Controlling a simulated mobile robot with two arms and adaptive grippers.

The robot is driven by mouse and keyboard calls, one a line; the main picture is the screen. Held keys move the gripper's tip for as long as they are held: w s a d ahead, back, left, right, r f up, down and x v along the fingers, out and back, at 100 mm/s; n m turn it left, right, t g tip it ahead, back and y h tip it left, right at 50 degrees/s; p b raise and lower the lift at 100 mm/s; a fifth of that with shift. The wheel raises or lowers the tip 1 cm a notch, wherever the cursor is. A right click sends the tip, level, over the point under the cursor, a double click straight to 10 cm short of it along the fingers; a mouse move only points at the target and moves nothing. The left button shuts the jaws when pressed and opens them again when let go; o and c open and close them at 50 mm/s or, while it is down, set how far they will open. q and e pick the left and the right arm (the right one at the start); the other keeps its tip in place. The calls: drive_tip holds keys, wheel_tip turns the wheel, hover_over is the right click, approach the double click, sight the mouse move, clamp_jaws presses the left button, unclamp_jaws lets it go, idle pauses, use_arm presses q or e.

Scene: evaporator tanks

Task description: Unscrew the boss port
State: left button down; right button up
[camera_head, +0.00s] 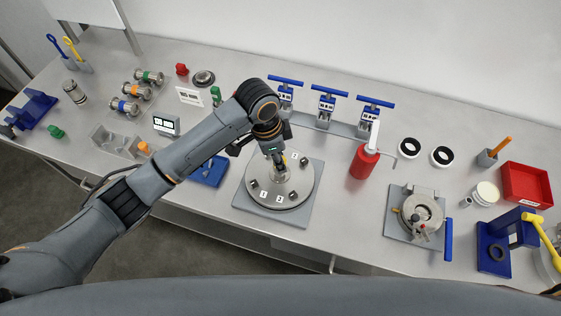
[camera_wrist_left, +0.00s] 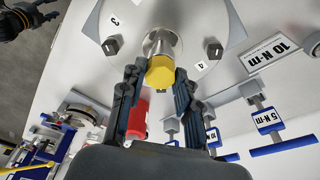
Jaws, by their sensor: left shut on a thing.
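The boss port shows in the left wrist view as a yellow hex head (camera_wrist_left: 160,73) on a round steel stub (camera_wrist_left: 161,42). It stands at the middle of a round steel plate (camera_head: 256,205) with several numbered dark clamps or bolts around its rim. My left gripper (camera_head: 281,162) comes down over the plate's middle; in the left wrist view its fingers (camera_wrist_left: 158,82) sit on both sides of the yellow head, shut on it. The head hides most of the stub's top. A dark gripper (camera_wrist_left: 27,17), seemingly my right one, shows small at the left wrist view's upper left corner; its jaws are unclear.
Blue-handled torque tools (camera_head: 327,105) stand in a rack behind the plate. A red bottle (camera_head: 364,161) stands right of it, and a round steel fixture (camera_head: 420,212) farther right. A blue tray (camera_head: 210,172) lies left of the plate. Bare bench lies between plate and fixture.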

use_arm(q)
drive_tip(key=n, duration=0.5)
drive_tip(key=shift+s+t, duration=0.1)
drive_tip(key=shift+t, duration=0.3)
drive_tip(key=n+y, duration=0.1)
drive_tip(key=n, duration=0.4)
drive_tip(key=shift+d+t, duration=0.1)
drive_tip(key=shift+t, duration=0.2)
drive_tip(key=c, duration=1.2)
unclamp_jaws()
